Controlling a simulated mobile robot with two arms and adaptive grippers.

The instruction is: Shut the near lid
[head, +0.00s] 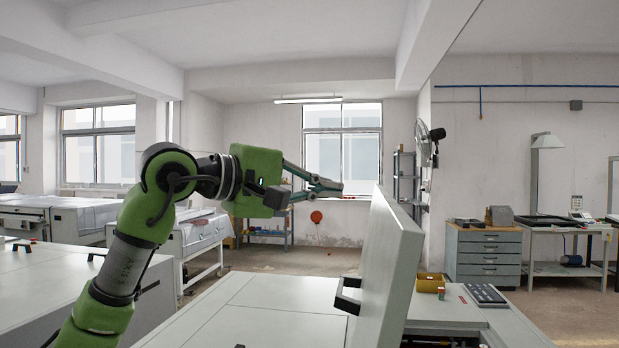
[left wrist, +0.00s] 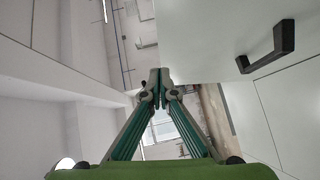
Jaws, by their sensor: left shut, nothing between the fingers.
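The near lid (head: 384,268) is a pale grey panel with a black handle (head: 348,296). It stands raised, close to upright and slightly tilted, on the white machine top (head: 270,315). In the left wrist view the lid (left wrist: 215,30) and its handle (left wrist: 267,48) show at the right. My left gripper (head: 341,187) is shut and empty. In the head view it appears level with the lid's top, just left of its upper edge. In the left wrist view its fingertips (left wrist: 159,75) meet beside the lid's edge; I cannot tell whether they touch it. My right gripper is out of view.
A control panel (head: 485,294) and a yellow box (head: 430,282) are behind the lid, to the right. Other white machines (head: 60,215) stand at the left. A grey drawer cabinet (head: 484,256) and a table stand at the back right. The machine top left of the lid is clear.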

